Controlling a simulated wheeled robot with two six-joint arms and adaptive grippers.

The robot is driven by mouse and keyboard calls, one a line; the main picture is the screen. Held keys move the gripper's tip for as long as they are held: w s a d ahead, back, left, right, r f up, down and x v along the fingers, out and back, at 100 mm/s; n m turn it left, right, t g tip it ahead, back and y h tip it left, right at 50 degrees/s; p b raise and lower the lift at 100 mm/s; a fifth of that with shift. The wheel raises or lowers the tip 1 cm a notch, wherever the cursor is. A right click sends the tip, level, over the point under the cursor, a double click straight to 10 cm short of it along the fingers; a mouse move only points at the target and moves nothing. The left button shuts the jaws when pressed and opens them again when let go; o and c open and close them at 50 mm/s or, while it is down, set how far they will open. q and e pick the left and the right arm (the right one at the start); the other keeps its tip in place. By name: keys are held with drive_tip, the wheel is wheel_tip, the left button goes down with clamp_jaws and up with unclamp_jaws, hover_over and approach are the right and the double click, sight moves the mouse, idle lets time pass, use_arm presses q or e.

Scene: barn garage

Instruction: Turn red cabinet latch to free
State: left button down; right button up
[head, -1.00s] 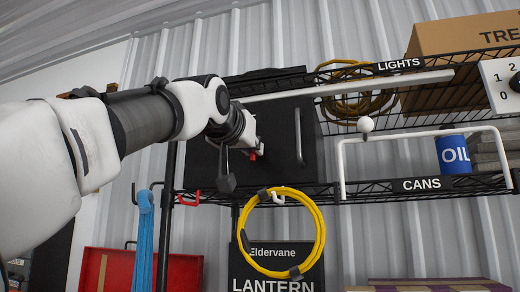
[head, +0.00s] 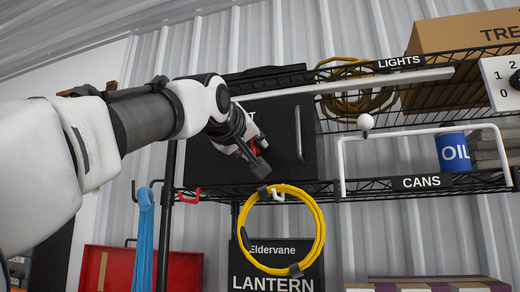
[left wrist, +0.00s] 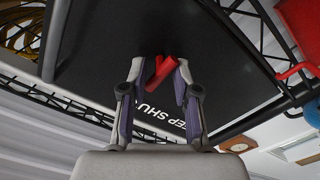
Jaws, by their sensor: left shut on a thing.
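The black cabinet (head: 285,115) sits on the wire shelf, its door looking closed, with a vertical grey handle (head: 299,134) near its right edge. The red latch (head: 255,146) is on the door front, largely hidden behind my gripper in the head view. In the left wrist view the red latch (left wrist: 161,72) lies between the fingers, slanted in that picture. My left gripper (head: 258,150) is at the door, and in the left wrist view (left wrist: 162,68) its two fingers are closed on the latch. My right gripper is out of view.
A yellow cable coil (head: 322,232) hangs just below the cabinet, near my gripper. A red hook (head: 188,196) and a blue strap (head: 143,245) are at lower left. A white bar frame (head: 343,165) and an oil can (head: 453,153) are to the right.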

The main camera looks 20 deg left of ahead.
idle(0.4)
use_arm(q)
drive_tip(key=c, duration=0.9)
unclamp_jaws()
drive_tip(key=shift+w, duration=0.35)
drive_tip(key=shift+s, duration=0.1)
